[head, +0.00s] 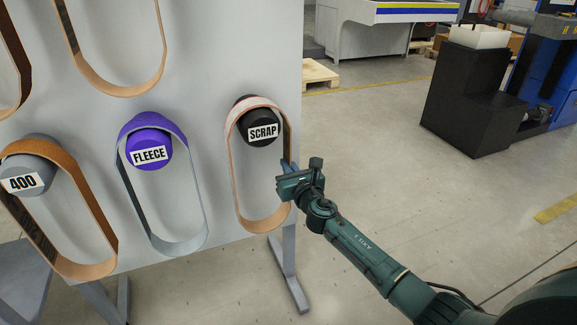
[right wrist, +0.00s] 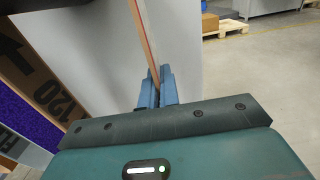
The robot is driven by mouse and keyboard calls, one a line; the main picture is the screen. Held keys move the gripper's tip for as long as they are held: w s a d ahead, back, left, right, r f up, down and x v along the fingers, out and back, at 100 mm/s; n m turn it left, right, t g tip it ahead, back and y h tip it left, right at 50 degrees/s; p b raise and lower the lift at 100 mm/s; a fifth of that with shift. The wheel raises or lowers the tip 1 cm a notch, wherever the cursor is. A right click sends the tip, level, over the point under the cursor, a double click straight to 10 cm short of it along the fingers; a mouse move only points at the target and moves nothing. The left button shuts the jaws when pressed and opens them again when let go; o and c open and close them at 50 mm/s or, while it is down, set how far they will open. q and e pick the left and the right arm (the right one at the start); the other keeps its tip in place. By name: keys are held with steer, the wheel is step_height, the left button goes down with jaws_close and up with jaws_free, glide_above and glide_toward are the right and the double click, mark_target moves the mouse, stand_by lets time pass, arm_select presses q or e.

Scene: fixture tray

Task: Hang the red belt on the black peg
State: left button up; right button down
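The black peg (head: 258,122), labelled SCRAP, sticks out of the grey panel. A tan belt loop with a pale, red-lined edge, which I take as the red belt (head: 233,178), hangs with its top around this peg. Whether its weight rests on the peg, I cannot tell. My right gripper (head: 288,166) is at the loop's right side. In the right wrist view, its blue fingers (right wrist: 155,90) are close together on the belt strip (right wrist: 145,38), which runs upward from between them. My left gripper is not in view.
A purple peg (head: 149,149) labelled FLEECE and a grey peg (head: 28,174) labelled 400 hold other belts to the left. More belts hang above. The panel (head: 215,60) ends just right of the black peg. Open floor (head: 390,130) lies to the right.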

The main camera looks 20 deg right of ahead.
steer(key=c, duration=1.3)
jaws_free()
steer(key=shift+s+d+p, duration=0.15)
steer(key=shift+s+p, duration=0.65)
steer(key=shift+s, duration=1.95)
steer(key=shift+s+d+p, duration=0.1)
steer(key=shift+s+p, duration=0.65)
steer(key=shift+s, duration=2)
